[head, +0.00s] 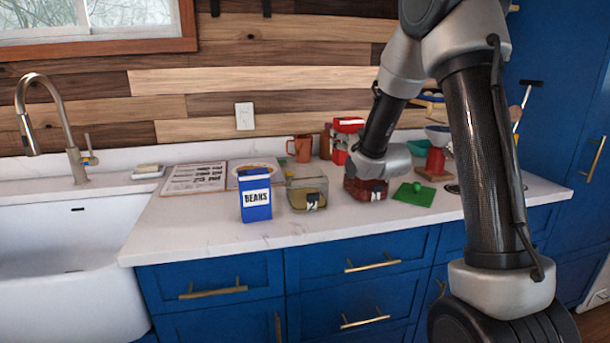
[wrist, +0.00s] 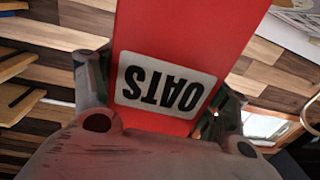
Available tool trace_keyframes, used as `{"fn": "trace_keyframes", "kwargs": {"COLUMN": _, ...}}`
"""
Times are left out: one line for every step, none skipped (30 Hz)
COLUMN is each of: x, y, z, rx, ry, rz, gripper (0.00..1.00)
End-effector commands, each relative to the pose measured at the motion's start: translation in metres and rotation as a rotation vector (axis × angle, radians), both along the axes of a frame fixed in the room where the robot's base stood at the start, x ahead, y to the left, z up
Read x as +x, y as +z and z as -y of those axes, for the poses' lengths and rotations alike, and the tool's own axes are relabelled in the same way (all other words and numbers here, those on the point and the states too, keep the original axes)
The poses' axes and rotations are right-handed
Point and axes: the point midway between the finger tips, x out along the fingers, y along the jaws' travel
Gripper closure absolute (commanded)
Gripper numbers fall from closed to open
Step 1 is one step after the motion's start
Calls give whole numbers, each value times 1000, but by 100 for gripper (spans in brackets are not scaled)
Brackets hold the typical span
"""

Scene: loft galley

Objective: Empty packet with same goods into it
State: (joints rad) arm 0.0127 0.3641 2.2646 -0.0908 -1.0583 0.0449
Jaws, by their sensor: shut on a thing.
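My gripper (wrist: 160,115) is shut on a red packet (wrist: 185,35) with a white label reading OATS, upside down in the wrist view. In the head view my gripper is over the counter's right half, above the jars, and its fingers are mostly hidden. A clear container (head: 307,190) with yellowish contents has a dark label with a 2. A container (head: 362,190) with reddish contents and a dark label stands right of it, just below my gripper. A blue packet (head: 255,198) reading BEANS stands upright to the left. I cannot see the oats packet's opening or inside.
A printed sheet (head: 194,178), a bowl (head: 245,163) and an orange mug (head: 300,148) stand behind. A green cloth (head: 414,194) and a red vessel (head: 436,161) are to the right. The sink (head: 65,240) is at left. The counter's front left (head: 180,230) is clear.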

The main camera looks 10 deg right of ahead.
Motion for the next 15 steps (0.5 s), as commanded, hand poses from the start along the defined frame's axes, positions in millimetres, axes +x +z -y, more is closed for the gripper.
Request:
{"fn": "trace_keyframes", "kwargs": {"x": 0, "y": 1, "z": 0, "rx": -2, "ry": 0, "rz": 1, "gripper": 52}}
{"fn": "trace_keyframes", "kwargs": {"x": 0, "y": 2, "z": 0, "rx": -5, "ry": 0, "rz": 1, "gripper": 52}}
{"fn": "trace_keyframes", "kwargs": {"x": 0, "y": 3, "z": -1, "rx": -11, "ry": 0, "rz": 3, "gripper": 52}}
{"fn": "trace_keyframes", "kwargs": {"x": 0, "y": 4, "z": -1, "rx": -17, "ry": 0, "rz": 3, "gripper": 52}}
{"fn": "trace_keyframes", "kwargs": {"x": 0, "y": 6, "z": -1, "rx": -24, "ry": 0, "rz": 4, "gripper": 52}}
{"fn": "trace_keyframes", "kwargs": {"x": 0, "y": 8, "z": -2, "rx": -34, "ry": 0, "rz": 4, "gripper": 52}}
{"fn": "trace_keyframes", "kwargs": {"x": 0, "y": 10, "z": -2, "rx": -43, "ry": 0, "rz": 5, "gripper": 52}}
{"fn": "trace_keyframes", "kwargs": {"x": 0, "y": 12, "z": -2, "rx": -54, "ry": 0, "rz": 6, "gripper": 52}}
{"fn": "trace_keyframes", "kwargs": {"x": 0, "y": 15, "z": -3, "rx": -69, "ry": 0, "rz": 7, "gripper": 52}}
{"fn": "trace_keyframes", "kwargs": {"x": 0, "y": 18, "z": -4, "rx": -81, "ry": 0, "rz": 8, "gripper": 52}}
{"fn": "trace_keyframes", "kwargs": {"x": 0, "y": 21, "z": -4, "rx": -96, "ry": 0, "rz": 10, "gripper": 52}}
{"fn": "trace_keyframes", "kwargs": {"x": 0, "y": 25, "z": -5, "rx": -116, "ry": 0, "rz": 11, "gripper": 52}}
{"fn": "trace_keyframes", "kwargs": {"x": 0, "y": 28, "z": -6, "rx": -131, "ry": 0, "rz": 11, "gripper": 52}}
{"fn": "trace_keyframes", "kwargs": {"x": 0, "y": 31, "z": -7, "rx": -145, "ry": 0, "rz": 13, "gripper": 52}}
{"fn": "trace_keyframes", "kwargs": {"x": 0, "y": 36, "z": -8, "rx": -165, "ry": 1, "rz": 14, "gripper": 52}}
